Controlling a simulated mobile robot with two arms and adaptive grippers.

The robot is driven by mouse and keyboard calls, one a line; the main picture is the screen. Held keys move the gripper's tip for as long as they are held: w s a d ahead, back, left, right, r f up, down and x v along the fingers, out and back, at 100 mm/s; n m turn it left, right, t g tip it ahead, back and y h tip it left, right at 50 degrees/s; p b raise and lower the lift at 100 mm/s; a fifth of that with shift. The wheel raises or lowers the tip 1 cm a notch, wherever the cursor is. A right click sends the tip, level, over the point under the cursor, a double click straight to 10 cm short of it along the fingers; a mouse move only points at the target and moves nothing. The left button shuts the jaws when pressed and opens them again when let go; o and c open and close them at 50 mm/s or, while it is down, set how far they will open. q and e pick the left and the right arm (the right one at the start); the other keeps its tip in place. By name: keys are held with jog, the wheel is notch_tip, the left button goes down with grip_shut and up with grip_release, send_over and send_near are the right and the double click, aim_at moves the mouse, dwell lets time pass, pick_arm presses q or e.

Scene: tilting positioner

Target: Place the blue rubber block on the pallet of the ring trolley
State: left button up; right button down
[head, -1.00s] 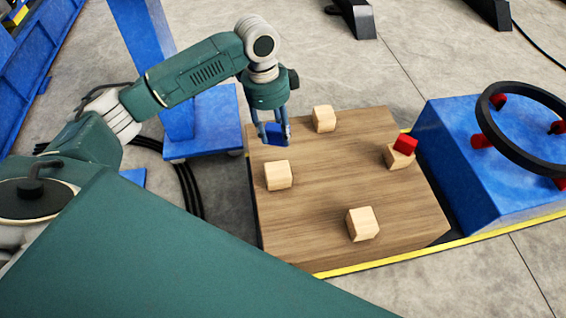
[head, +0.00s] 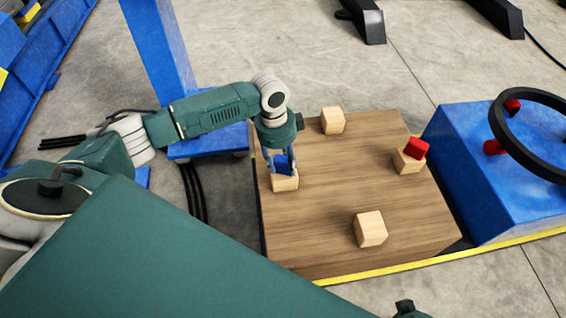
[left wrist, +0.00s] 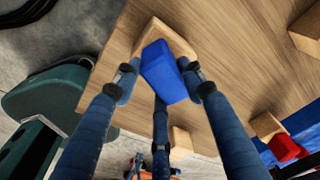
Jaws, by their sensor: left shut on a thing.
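My left gripper (head: 281,168) is shut on the blue rubber block (head: 282,160). It points down at the left part of the wooden pallet (head: 330,220). The blue block is right over the left wooden block (head: 284,184); whether they touch I cannot tell. In the left wrist view the blue block (left wrist: 163,70) sits between the fingers, slightly turned, with the wooden block (left wrist: 172,36) behind it. The trolley's black ring (head: 497,125) stands at the right on a blue body. My right gripper is not in view.
Other wooden blocks stand at the pallet's back (head: 332,121) and front (head: 370,229). The pallet's middle is clear. A blue column (head: 160,50) stands behind my left arm.

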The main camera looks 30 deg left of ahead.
aim_at(278, 161)
pick_arm(q)
jog(key=o, duration=1.3)
jog(key=shift+c, duration=0.2)
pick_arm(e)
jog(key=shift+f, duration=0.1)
pick_arm(q)
jog(key=shift+r, duration=0.25)
notch_tip(278, 161, up, 12)
jog(key=a+p, duration=0.1)
jog(key=p, duration=0.1)
jog(key=shift+s+a+f+p, duration=0.15)
jog(key=shift+s+f+p, duration=0.1)
jog(key=shift+p, duration=0.1)
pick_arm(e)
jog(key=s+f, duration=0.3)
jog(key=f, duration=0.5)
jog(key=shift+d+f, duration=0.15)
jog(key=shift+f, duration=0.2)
